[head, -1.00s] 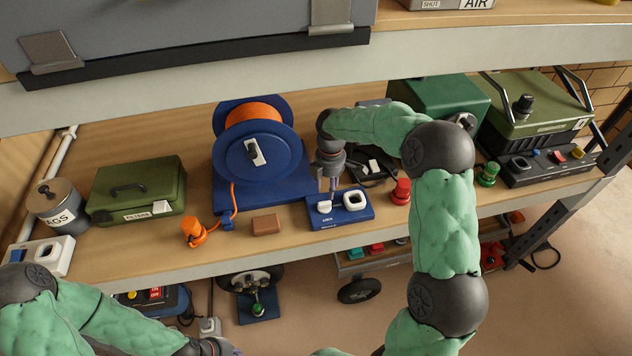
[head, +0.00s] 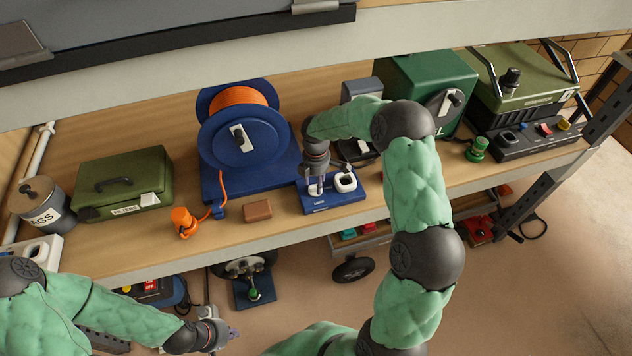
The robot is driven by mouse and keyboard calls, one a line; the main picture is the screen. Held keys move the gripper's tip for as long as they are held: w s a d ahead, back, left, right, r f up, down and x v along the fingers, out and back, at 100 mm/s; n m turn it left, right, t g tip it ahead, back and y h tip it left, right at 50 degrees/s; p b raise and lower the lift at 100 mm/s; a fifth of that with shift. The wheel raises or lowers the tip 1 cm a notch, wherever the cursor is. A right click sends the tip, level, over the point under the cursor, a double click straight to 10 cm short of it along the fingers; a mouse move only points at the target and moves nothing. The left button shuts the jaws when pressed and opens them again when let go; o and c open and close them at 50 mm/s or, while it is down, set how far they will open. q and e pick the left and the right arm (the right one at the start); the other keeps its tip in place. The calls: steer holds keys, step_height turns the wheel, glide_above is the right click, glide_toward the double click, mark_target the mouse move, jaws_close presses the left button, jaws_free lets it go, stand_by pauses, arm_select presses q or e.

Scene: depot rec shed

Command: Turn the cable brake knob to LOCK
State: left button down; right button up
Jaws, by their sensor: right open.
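The blue cable reel (head: 252,143) with orange cable (head: 238,97) stands on the shelf, with a white and black handle (head: 240,138) on its face. A small blue box (head: 335,203) sits in front and to the right of it, its label too small to read. The box carries a white knob (head: 313,189) and a white square-rimmed fitting (head: 345,182). My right gripper (head: 316,185) points down at the white knob, jaws open; fingers partly hide it, and contact cannot be told. My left gripper (head: 230,334) is low, in front of the shelf, away from the box.
A brown block (head: 257,210) and an orange plug (head: 184,222) lie left of the blue box. A green case (head: 124,184) stands further left. A green machine (head: 427,88) stands behind my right arm. The upper shelf edge (head: 200,75) hangs above.

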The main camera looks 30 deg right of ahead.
steer(key=shift+f, duration=0.25)
jaws_close()
